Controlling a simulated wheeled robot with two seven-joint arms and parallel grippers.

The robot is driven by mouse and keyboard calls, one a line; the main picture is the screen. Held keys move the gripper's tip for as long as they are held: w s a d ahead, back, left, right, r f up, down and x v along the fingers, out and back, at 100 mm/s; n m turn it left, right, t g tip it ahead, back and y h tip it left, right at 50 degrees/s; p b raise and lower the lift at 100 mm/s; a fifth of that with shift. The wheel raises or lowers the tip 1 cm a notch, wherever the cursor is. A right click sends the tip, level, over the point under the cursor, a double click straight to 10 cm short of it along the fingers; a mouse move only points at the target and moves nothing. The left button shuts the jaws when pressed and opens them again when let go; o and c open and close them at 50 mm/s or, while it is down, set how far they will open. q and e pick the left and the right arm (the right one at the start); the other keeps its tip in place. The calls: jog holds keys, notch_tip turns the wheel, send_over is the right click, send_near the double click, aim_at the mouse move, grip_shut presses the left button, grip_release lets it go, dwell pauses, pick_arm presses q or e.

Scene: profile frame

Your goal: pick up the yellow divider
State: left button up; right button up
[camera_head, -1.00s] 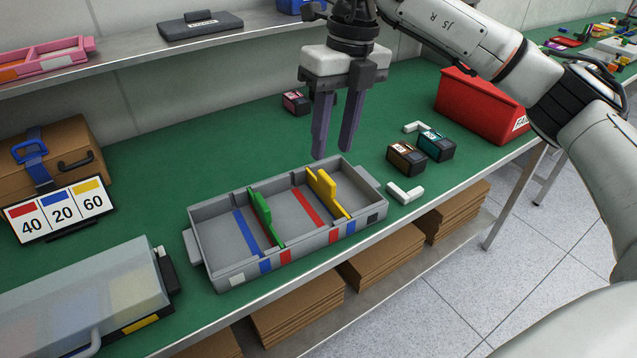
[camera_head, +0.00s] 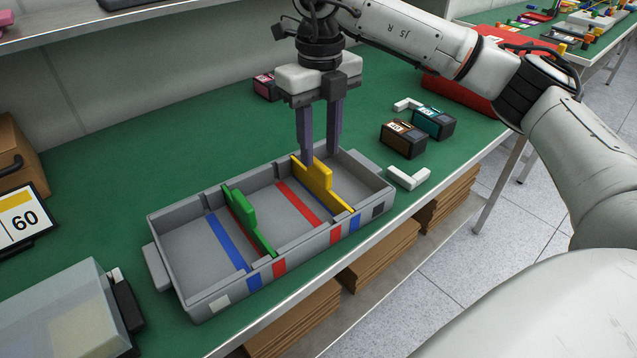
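The yellow divider (camera_head: 326,190) stands upright across the grey tray (camera_head: 205,304), towards its right end. It has a raised tab near its middle. My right gripper (camera_head: 320,158) points down just above and behind the tab, with its two purple fingers apart. The left fingertip overlaps the divider's upper edge in the picture; I cannot tell whether they touch. The green divider (camera_head: 248,220) stands upright to the left in the same tray. Red and blue strips mark the tray floor and front wall. My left gripper is not in view.
Brown (camera_head: 403,139) and teal (camera_head: 433,122) boxes stand right of the tray, by white corner pieces (camera_head: 409,178). A pink box (camera_head: 265,87) and a red bin (camera_head: 460,95) stand behind. A translucent-lidded case (camera_head: 65,315) is at front left. Green table is clear behind the tray.

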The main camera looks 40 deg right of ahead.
aim_at(319, 163)
notch_tip(319, 163, down, 5)
jog(key=shift+s+a+f, duration=0.1)
jog(key=shift+a+f, duration=0.05)
grip_shut()
